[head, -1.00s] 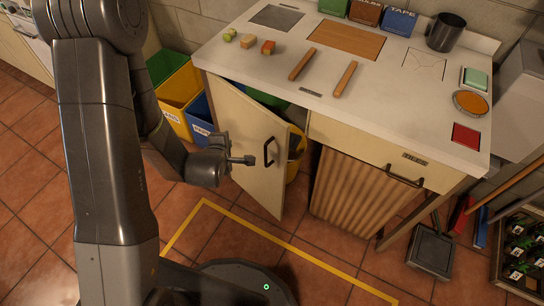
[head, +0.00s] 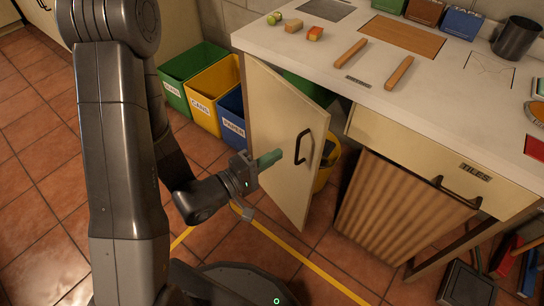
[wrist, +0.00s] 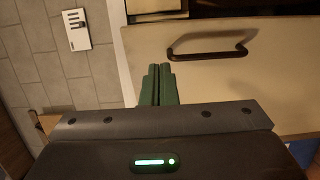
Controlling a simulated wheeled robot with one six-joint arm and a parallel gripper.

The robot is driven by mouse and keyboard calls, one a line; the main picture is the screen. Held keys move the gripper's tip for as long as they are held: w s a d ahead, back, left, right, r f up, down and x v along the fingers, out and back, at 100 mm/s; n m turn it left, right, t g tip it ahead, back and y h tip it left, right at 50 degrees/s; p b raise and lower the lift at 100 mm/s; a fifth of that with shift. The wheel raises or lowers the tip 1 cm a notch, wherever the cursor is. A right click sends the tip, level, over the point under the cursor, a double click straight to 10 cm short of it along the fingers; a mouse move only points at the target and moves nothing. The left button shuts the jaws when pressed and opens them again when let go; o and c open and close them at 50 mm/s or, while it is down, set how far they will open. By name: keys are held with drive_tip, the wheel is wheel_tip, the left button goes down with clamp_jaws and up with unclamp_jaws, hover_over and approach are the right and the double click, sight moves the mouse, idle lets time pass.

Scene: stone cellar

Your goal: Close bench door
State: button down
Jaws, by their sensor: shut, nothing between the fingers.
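The cream bench door (head: 276,110) hangs ajar under the worktop, swung out toward me, with a dark gap behind its right edge. Its dark bar handle (head: 302,147) is near that free edge. My gripper (head: 282,153) is shut and empty, in front of the door's outer face and just left of the handle. I cannot tell whether the fingertips touch the door. In the wrist view, the green fingers (wrist: 159,70) are together at the left part of a cream panel (wrist: 275,85), with a dark handle (wrist: 208,52) to their right.
Green, yellow (head: 213,95) and blue bins stand left of the door. Another yellow bin (head: 326,165) shows behind its free edge. The white worktop (head: 440,95) carries blocks and wooden bars. A TILES drawer (head: 415,150) and ribbed panel are to the right. Yellow tape marks the floor.

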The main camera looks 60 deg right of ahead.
sight(316, 132)
drive_tip(key=x, duration=1.1)
drive_tip(key=shift+d, duration=0.15)
drive_tip(key=shift+s+d, duration=0.15)
drive_tip(key=shift+d, duration=0.05)
drive_tip(key=s+d+n+t+h+b, duration=0.1)
drive_tip(key=s+d+b, duration=0.1)
drive_tip(key=d, duration=0.6)
drive_tip(key=shift+s+r+t, duration=0.25)
drive_tip(key=shift+s+t, duration=0.05)
drive_tip(key=shift+s, duration=0.3)
